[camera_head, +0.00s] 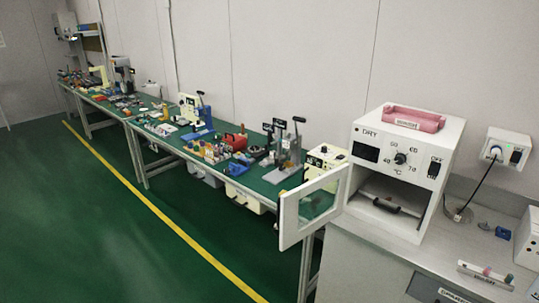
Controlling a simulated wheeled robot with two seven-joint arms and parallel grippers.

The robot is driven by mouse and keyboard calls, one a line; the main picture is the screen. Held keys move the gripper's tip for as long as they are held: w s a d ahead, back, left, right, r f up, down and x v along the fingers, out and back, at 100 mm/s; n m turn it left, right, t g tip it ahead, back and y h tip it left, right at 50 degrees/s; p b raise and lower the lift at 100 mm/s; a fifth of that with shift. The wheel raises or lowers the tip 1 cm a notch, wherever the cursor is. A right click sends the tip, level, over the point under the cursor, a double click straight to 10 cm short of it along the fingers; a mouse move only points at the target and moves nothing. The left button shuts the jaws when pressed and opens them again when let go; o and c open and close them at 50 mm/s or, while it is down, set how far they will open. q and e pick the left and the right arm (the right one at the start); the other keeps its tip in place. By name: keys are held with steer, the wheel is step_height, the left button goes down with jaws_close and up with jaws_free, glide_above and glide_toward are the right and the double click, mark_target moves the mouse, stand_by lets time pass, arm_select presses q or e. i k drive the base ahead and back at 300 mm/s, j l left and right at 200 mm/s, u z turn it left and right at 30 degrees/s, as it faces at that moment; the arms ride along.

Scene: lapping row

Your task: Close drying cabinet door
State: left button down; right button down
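The drying cabinet (442,150) is a white box marked DRY with a dial and a switch, on the grey counter at the right. Its door (287,222), a white frame with a clear pane, stands wide open, swung out to the left over the end of the green bench. Inside the open chamber a dark flat item with a handle (387,206) lies on the floor of the cabinet. Neither of my grippers shows in the head view.
A pink tray (413,118) lies on top of the cabinet. The grey counter (385,247) carries small parts and a labelled block (486,275) at the right. A long green bench (163,143) with tools runs to the back left. Green floor beside the yellow line (180,232) is clear.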

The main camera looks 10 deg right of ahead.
mark_target(287, 205)
steer(key=i+z, duration=0.15)
steer(key=z, duration=1.1)
steer(key=i+j+z, duration=0.35)
steer(key=j, duration=0.25)
steer(key=i+j+z, duration=0.1)
steer(key=j+z, duration=0.25)
steer(key=j, duration=0.25)
steer(key=i+j+z, duration=0.1)
steer(key=j+z, duration=0.25)
steer(key=j, duration=0.35)
steer(key=j+z, duration=0.35)
steer(key=j, duration=1.7)
